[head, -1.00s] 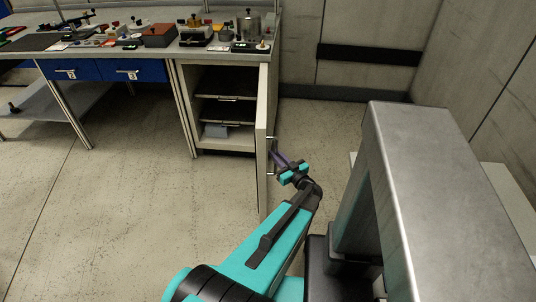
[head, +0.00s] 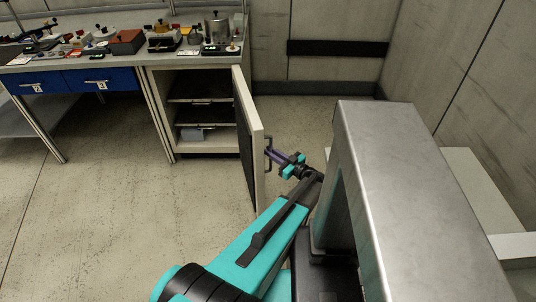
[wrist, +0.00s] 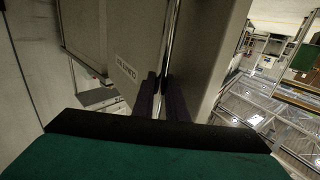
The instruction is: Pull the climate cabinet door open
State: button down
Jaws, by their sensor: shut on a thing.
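The climate cabinet (head: 182,110) stands under the right end of the bench, with its shelves showing. Its door (head: 258,170) is swung wide open, hinged on the right and reaching out toward me. The bar handle (head: 268,146) is on the door's outer face, at the right. My gripper (head: 273,154) is shut on the handle from the right. In the wrist view, the two dark fingers (wrist: 162,100) close around the shiny handle bar (wrist: 173,40), and a white label (wrist: 125,66) shows at left. The exact finger contact is partly hidden.
The bench top (head: 120,68) holds several small devices and a metal pot (head: 217,28). Blue drawers (head: 98,79) are left of the cabinet. The floor (head: 110,210) left of the door is clear. A wall stands at right, behind my own grey body.

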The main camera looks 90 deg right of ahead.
jog(key=shift+a+f, duration=0.1)
jog(key=c, duration=2)
grip_release()
jog(key=shift+c, duration=0.2)
jog(key=shift+s+a, duration=0.1)
